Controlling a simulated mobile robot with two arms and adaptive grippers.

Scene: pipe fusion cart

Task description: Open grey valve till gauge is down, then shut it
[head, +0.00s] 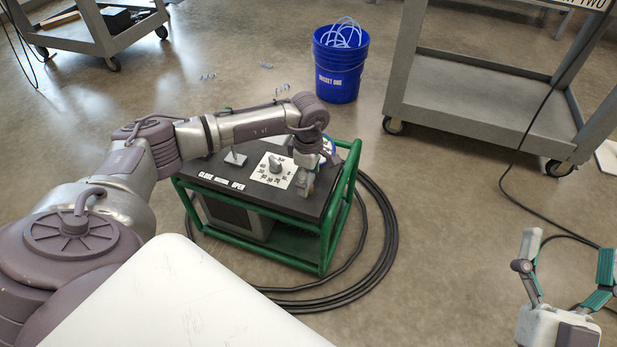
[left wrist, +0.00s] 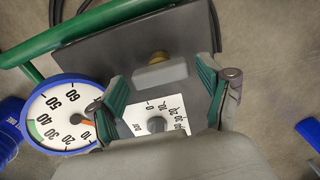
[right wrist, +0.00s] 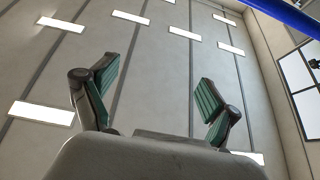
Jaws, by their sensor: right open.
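The grey valve handle (left wrist: 160,74) with a brass stem shows in the left wrist view, at the edge of the dark cart top (left wrist: 105,57). My left gripper (left wrist: 160,78) is open, with a finger on either side of the handle and small gaps visible. In the head view my left gripper (head: 304,178) is over the right end of the cart and hides the valve. The blue-rimmed gauge (left wrist: 58,115) has an orange needle pointing right; its exact reading is unclear. My right gripper (head: 565,265) is open and empty at lower right, away from the cart.
The green-framed cart (head: 325,240) carries a white dial plate with a knob (head: 275,168), a small lever (head: 235,157) and CLOSE and OPEN labels. Black hose (head: 385,245) coils on the floor around it. A blue bucket (head: 340,80) and a grey trolley (head: 480,95) stand behind.

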